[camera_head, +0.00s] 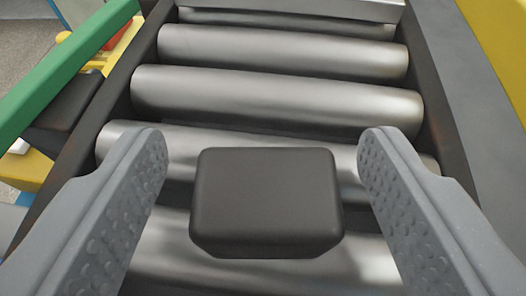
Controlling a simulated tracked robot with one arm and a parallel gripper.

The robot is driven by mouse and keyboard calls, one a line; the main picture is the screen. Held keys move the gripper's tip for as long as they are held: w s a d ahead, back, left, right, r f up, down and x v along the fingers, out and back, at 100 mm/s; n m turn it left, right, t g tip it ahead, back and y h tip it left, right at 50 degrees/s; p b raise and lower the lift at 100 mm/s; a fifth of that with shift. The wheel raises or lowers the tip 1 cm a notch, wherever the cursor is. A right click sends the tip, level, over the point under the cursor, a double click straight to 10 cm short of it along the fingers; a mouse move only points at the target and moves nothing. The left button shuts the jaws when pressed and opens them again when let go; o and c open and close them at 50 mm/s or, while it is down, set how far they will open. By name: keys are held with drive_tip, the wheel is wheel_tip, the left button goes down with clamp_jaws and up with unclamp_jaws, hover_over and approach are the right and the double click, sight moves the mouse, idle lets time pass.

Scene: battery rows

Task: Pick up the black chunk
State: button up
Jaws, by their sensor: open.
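The black chunk (266,200) is a dark block with rounded edges. It rests on the metal rollers of a conveyor, in the lower middle of the camera view. My gripper (264,150) is open, with one grey dimpled finger to the left of the chunk and one to the right. A gap shows between the chunk and each finger, wider on the left. The fingers do not touch it. The underside of the chunk is hidden.
Shiny rollers (280,98) run across between dark side rails (443,110). A green bar (70,70) slants along the upper left. Yellow parts and another dark block (68,105) lie beyond the left rail. A yellow surface (500,40) stands at the upper right.

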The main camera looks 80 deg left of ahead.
drive_tip(key=c, duration=1.1)
drive_tip(key=shift+o, duration=0.2)
